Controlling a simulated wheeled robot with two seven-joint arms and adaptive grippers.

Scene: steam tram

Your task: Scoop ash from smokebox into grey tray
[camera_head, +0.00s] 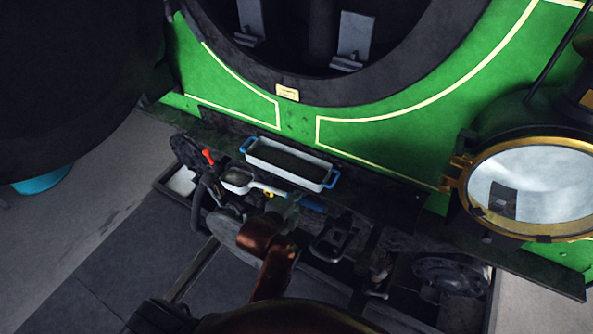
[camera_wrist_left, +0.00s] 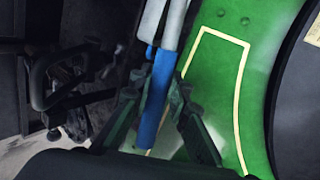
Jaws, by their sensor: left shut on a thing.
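The smokebox (camera_head: 264,77) is the large dark round opening at the top of the head view. The tray (camera_head: 325,186), with a pale rim, blue end handles and dark inside, sits on the ledge below it. I cannot tell whether ash lies in it. The scoop (camera_head: 238,181), with a pale bowl and blue handle, is beside the tray, on its near side. My left gripper (camera_head: 287,207) is shut on the scoop's blue handle, which shows between the fingers (camera_wrist_left: 158,100) in the left wrist view. The scoop's bowl looks empty. My right gripper is out of view.
Two pale metal plates (camera_head: 355,38) stand inside the smokebox. The open door (camera_head: 85,75) fills the upper left. A brass-rimmed lamp (camera_head: 533,190) stands at right. A red-handled fitting (camera_head: 208,157) and coupling hardware (camera_head: 335,238) lie close around my left gripper.

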